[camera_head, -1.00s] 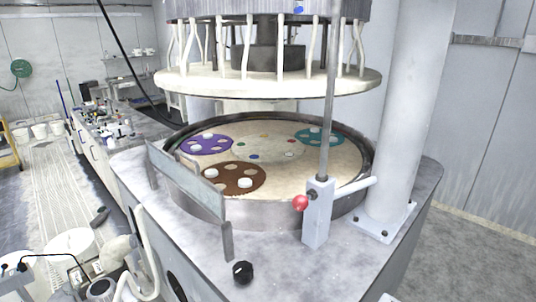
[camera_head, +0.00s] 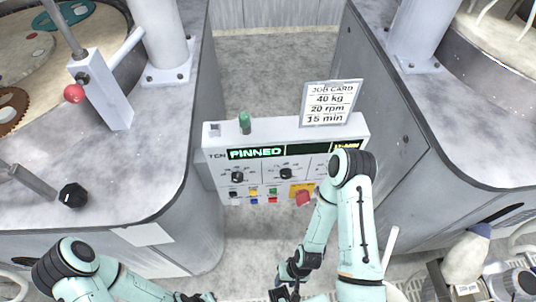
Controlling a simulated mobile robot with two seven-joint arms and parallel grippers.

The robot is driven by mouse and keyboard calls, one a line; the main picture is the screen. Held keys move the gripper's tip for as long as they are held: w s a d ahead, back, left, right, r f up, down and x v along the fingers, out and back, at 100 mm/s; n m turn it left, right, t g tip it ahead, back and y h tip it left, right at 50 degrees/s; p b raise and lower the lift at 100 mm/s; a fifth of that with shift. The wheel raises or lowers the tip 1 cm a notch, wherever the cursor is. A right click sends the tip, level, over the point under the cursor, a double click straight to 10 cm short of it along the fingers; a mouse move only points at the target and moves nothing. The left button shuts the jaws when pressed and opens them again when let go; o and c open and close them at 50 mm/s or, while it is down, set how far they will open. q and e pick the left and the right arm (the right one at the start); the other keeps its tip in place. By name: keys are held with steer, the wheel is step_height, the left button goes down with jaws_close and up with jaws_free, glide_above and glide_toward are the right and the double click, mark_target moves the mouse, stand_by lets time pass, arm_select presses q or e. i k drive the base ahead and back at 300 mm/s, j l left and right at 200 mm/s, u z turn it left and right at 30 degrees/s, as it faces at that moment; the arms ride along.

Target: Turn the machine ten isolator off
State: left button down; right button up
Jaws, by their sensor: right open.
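The machine ten control panel (camera_head: 215,157) stands in the middle, labelled TEN, with a lit PINNED display (camera_head: 256,153). Near its lower right, a red knob on a yellow plate (camera_head: 302,196) looks like the isolator; its exact handle angle is too small to tell. My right arm passes in front of the panel's right part and hides some of it. My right gripper (camera_head: 284,292) is open at the bottom edge, below and apart from the panel. My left gripper (camera_head: 195,297) shows only partly at the bottom edge, left of the right one; its jaws are unclear.
The panel also has black dials (camera_head: 237,177), small coloured buttons (camera_head: 254,192) and a green lamp (camera_head: 244,122). A job card (camera_head: 330,103) stands on top. Polishing machines flank it, with a red ball lever (camera_head: 74,93) on the left one. Floor shows behind the panel.

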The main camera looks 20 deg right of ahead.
mark_target(303, 196)
steer(key=k+l+z, duration=0.15)
steer(key=z, duration=1.5)
